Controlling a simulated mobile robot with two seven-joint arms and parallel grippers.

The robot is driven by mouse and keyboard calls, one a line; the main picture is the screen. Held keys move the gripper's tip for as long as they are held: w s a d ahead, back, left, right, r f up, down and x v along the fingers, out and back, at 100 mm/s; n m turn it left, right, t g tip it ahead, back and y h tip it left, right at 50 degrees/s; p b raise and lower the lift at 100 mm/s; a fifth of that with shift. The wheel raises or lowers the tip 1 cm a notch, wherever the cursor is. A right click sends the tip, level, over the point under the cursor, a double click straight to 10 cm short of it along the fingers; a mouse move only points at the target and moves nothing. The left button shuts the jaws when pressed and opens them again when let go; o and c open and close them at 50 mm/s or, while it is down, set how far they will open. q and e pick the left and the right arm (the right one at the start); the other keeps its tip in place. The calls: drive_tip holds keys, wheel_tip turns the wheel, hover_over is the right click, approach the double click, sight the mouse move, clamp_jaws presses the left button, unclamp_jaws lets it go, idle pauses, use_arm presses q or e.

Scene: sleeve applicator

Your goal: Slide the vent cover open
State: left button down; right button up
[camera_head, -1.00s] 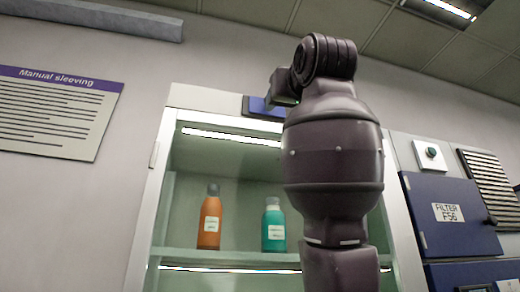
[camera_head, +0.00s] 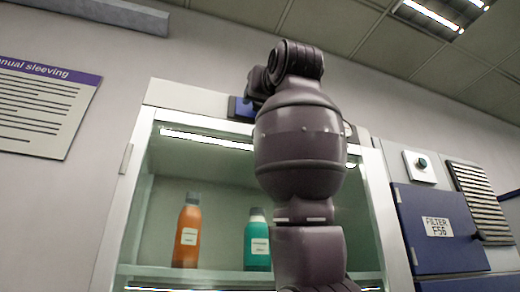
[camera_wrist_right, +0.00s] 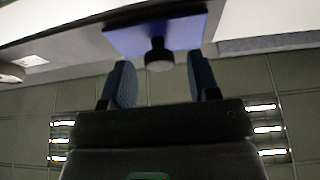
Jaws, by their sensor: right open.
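The vent cover (camera_head: 239,108) is a blue panel at the top of the cabinet front, partly hidden behind my right arm in the head view. In the right wrist view the blue panel (camera_wrist_right: 118,38) carries a black round knob (camera_wrist_right: 158,58). My right gripper (camera_wrist_right: 160,75) is open, with one finger on each side of the knob's line. The knob is near the fingertips; I cannot tell whether it is fully between them. In the head view my right arm rises in front of the cabinet and its fingers are hidden. My left gripper is not in view.
The glass-fronted cabinet (camera_head: 131,200) holds an orange bottle (camera_head: 186,235) and a teal bottle (camera_head: 257,243) on a shelf. To the right are a blue filter box (camera_head: 440,228), a switch box (camera_head: 420,166) and a louvred grille (camera_head: 477,200). A sleeving sign (camera_head: 40,108) hangs at left.

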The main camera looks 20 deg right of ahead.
drive_tip(key=shift+x, duration=0.8)
drive_tip(key=shift+s, duration=0.1)
clamp_jaws()
